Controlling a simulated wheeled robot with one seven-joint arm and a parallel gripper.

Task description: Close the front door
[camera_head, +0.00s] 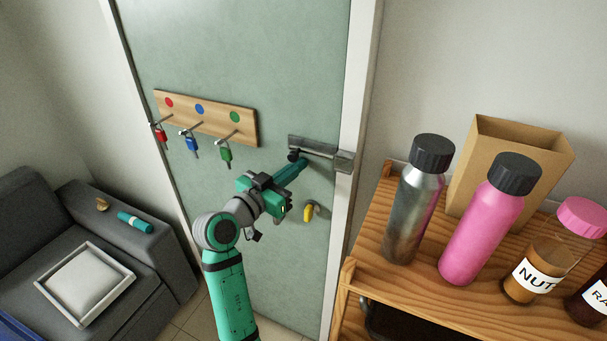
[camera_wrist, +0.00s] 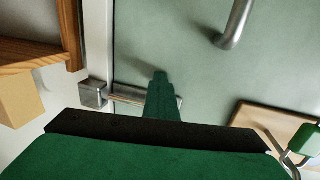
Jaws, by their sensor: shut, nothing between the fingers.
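The front door (camera_head: 270,60) is a grey-green panel that looks about flush with its white frame (camera_head: 357,75). A metal slide bolt (camera_head: 316,147) is on the door, with its catch (camera_head: 344,161) on the frame. In the wrist view the bolt (camera_wrist: 130,98) lies level with the catch (camera_wrist: 93,93); whether its rod sits in the catch is unclear. My gripper (camera_head: 302,162) is shut and empty, its tip close to the bolt; contact cannot be told. The shut fingers (camera_wrist: 160,82) cover part of the bolt. A curved metal handle (camera_wrist: 235,25) shows in the wrist view.
A yellow piece (camera_head: 308,212) sits below the bolt. Right is a wooden shelf (camera_head: 385,285) with bottles and jars. A grey sofa (camera_head: 165,260) stands left.

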